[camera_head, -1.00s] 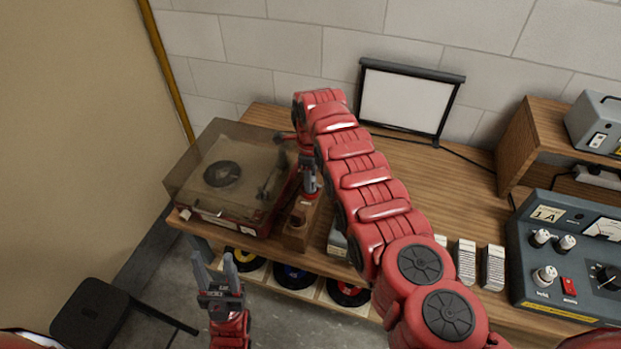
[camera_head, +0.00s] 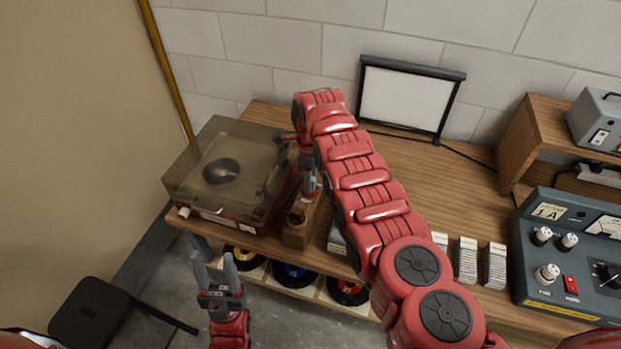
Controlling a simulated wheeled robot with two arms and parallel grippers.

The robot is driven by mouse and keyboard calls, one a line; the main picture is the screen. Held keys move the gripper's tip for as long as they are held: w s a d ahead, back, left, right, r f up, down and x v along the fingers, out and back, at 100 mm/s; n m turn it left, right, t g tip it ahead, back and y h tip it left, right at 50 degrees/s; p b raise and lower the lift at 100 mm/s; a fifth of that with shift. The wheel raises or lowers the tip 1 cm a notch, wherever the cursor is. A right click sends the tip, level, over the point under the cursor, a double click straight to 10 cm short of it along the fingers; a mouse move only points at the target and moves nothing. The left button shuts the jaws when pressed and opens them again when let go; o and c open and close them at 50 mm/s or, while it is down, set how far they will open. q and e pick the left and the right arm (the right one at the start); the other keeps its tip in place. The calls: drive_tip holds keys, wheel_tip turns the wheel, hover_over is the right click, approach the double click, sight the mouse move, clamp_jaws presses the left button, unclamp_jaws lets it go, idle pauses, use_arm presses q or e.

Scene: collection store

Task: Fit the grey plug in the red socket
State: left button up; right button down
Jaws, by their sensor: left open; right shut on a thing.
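My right arm reaches across the bench, and its gripper (camera_head: 309,186) points down beside the record player. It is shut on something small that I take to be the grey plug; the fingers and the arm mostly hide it. Just below and slightly left of the fingertips stands a wooden block (camera_head: 297,236) with a dark reddish round fitting (camera_head: 297,215) on top, probably the red socket. I cannot tell whether plug and socket touch. My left gripper (camera_head: 214,262) is open and empty, fingers up, in front of the bench.
A record player (camera_head: 222,207) with a smoky lid stands close left of the block. A framed white screen (camera_head: 408,100) stands at the back. White boxes (camera_head: 467,262) and a grey control unit (camera_head: 560,250) are at the right. Records sit below the front edge.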

drive_tip(key=shift+f, duration=0.1)
drive_tip(key=c, duration=0.7)
unclamp_jaws()
wheel_tip(320, 180, up, 3)
drive_tip(key=shift+r+p, duration=0.1)
drive_tip(key=shift+p, duration=1.15)
drive_tip(key=shift+r+p, duration=0.75)
drive_tip(key=shift+r, duration=3.2)
